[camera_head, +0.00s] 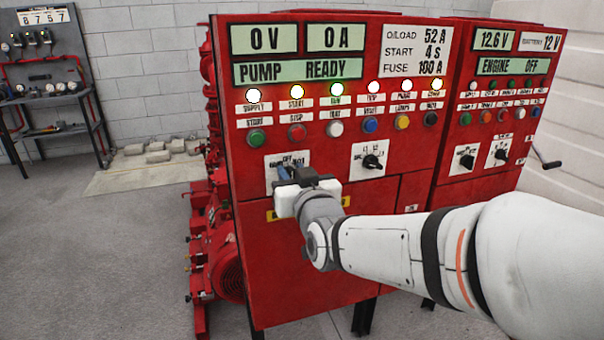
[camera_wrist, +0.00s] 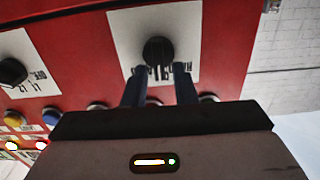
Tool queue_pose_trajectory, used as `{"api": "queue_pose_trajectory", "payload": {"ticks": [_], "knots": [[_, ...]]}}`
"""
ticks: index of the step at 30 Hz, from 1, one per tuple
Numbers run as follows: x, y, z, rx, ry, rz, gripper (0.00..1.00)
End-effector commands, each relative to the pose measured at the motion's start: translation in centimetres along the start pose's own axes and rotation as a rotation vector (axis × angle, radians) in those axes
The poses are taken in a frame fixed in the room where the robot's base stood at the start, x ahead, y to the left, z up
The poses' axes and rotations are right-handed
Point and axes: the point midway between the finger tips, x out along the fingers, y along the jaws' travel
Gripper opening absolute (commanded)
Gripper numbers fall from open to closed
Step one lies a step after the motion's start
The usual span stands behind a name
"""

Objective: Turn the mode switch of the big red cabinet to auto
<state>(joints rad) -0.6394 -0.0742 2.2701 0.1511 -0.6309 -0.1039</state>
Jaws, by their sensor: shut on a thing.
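The big red cabinet (camera_head: 385,220) stands in the middle of the head view, with displays reading "PUMP READY". Its mode switch is a black knob (camera_wrist: 158,50) on a white label plate (camera_wrist: 185,20) in the wrist view. My gripper (camera_head: 284,172) reaches the left switch plate (camera_head: 272,163) in the head view and hides most of the knob there. In the wrist view my gripper's two dark fingers (camera_wrist: 159,72) lie on either side of the knob, shut on it. The plate's lettering is too blurred to read which position the knob points to.
A second black rotary switch (camera_head: 372,161) sits right of the gripped one. Several coloured push buttons (camera_head: 297,132) and lit lamps run above. Another red cabinet (camera_head: 490,185) stands close on the right. Grey floor (camera_head: 110,270) is free at left.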

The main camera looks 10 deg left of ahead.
Motion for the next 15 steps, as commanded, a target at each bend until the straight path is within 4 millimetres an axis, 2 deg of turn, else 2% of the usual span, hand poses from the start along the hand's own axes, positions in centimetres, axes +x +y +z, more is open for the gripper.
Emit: {"api": "queue_pose_trajectory", "payload": {"ticks": [8, 15], "knots": [[-0.01, 0.3, 0.61, 0.135, 0.003, 0.001, 0.02], [-0.03, 0.67, 0.87, 0.336, 0.003, 0.001, 0.02]]}}
